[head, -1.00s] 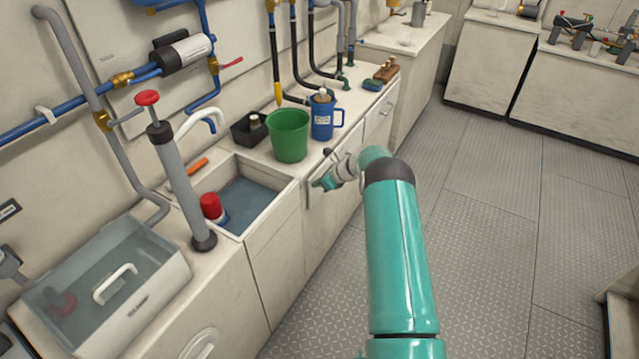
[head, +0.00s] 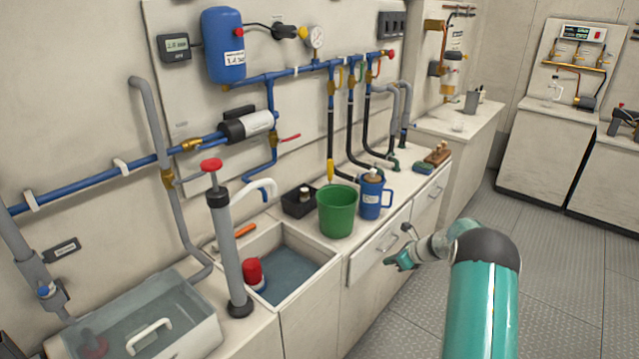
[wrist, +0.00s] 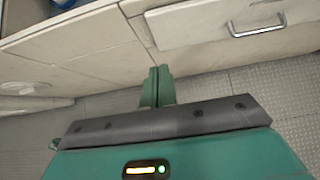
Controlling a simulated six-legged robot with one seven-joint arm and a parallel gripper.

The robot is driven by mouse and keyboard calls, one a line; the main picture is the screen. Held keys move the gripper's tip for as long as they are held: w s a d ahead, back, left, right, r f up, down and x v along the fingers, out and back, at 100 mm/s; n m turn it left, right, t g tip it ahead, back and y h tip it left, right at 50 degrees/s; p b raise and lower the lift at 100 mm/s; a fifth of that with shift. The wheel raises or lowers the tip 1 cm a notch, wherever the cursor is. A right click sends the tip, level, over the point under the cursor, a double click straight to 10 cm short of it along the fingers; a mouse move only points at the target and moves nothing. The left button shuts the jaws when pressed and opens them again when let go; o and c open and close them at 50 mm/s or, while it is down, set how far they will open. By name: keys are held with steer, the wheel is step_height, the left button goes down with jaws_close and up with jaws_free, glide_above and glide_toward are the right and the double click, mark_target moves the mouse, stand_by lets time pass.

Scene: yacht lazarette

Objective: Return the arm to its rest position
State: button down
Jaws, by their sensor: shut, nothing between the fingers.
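My teal arm (head: 483,300) reaches up from the lower right in the head view and bends left at its dark elbow band. My gripper (head: 390,262) is in front of the cabinet, close to a drawer front (head: 380,245) below the blue jug. In the wrist view my gripper (wrist: 157,78) has its two teal fingers together with nothing between them. The floor and the cabinet fronts lie beyond the fingertips there. I cannot tell from the head view how wide the gap is between the gripper and the drawer.
The counter holds a green bucket (head: 337,211), a blue jug (head: 374,195), a black tray (head: 299,201), a hand pump (head: 228,250) and a clear bin (head: 185,335). A sink (head: 318,255) holds water and a red-capped item (head: 253,273). Open floor (head: 540,270) lies right of the cabinets.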

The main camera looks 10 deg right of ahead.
steer(key=s+a+r+n+g+h, duration=0.1)
steer(key=s+a+r+n, duration=0.4)
steer(key=r, duration=0.4)
steer(key=s+a+r+n+g, duration=0.1)
steer(key=s+a+r+n, duration=0.3)
steer(key=a+r, duration=0.3)
steer(key=s+a+r+n+h, duration=0.1)
steer(key=s+a+r+n, duration=0.35)
steer(key=r, duration=0.55)
steer(key=s+a+r+n+h, duration=0.1)
steer(key=s+a+r+n, duration=0.25)
steer(key=s, duration=0.35)
steer(key=s+a+r+n+h, duration=0.1)
steer(key=s+a+r+n, duration=0.25)
steer(key=s, duration=0.35)
steer(key=s+f+n+h, duration=0.1)
steer(key=s+n, duration=0.7)
steer(key=s, duration=0.6)
steer(key=shift+s+a+t+h, duration=0.25)
steer(key=shift+s+t+h, duration=0.05)
steer(key=shift+s, duration=0.1)
steer(key=shift+d, duration=0.1)
